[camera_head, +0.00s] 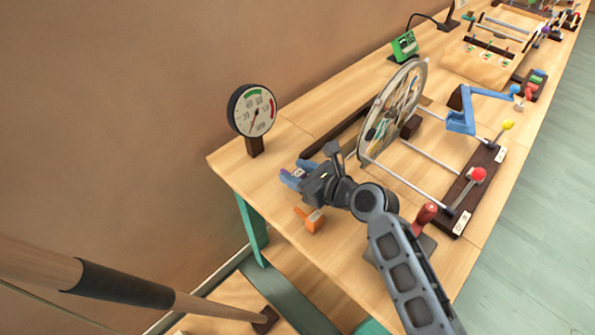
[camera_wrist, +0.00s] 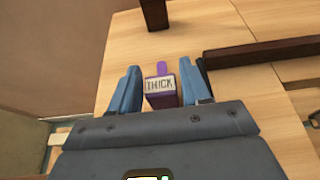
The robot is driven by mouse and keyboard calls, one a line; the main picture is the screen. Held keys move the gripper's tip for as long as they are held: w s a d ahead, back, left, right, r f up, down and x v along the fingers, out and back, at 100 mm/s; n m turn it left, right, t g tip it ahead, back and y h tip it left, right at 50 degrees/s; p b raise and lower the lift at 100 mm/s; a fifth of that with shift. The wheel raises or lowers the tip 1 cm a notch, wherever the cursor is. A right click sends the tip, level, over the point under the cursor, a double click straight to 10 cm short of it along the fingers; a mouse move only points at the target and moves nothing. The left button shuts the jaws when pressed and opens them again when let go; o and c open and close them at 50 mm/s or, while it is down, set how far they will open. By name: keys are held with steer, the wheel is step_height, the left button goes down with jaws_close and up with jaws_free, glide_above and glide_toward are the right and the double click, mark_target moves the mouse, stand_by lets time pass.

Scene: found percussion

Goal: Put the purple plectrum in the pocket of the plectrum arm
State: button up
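The purple plectrum (camera_wrist: 161,69) shows in the wrist view as a purple block with a rounded tip and a white label reading "THICK". My gripper (camera_wrist: 160,66) is open, with one blue finger on each side of the block and a visible gap to both. In the head view my gripper (camera_head: 294,171) is low over the near left part of the table, and the plectrum is mostly hidden there between the fingers. I cannot tell for sure which part is the plectrum arm; a blue bracket with an arm (camera_head: 461,121) stands right of the large wheel. Its pocket is not discernible.
An orange piece with a label (camera_head: 312,220) lies close by my gripper. A round dial gauge (camera_head: 253,110) stands at the table's left corner. The spoked wheel (camera_head: 391,113) rises behind my gripper. A red-handled lever (camera_head: 426,214) is beside my arm. A dark bar (camera_wrist: 243,53) lies ahead.

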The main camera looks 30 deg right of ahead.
steer(key=shift+o, duration=1.3)
steer(key=v, duration=1.2)
steer(key=shift+r, duration=0.25)
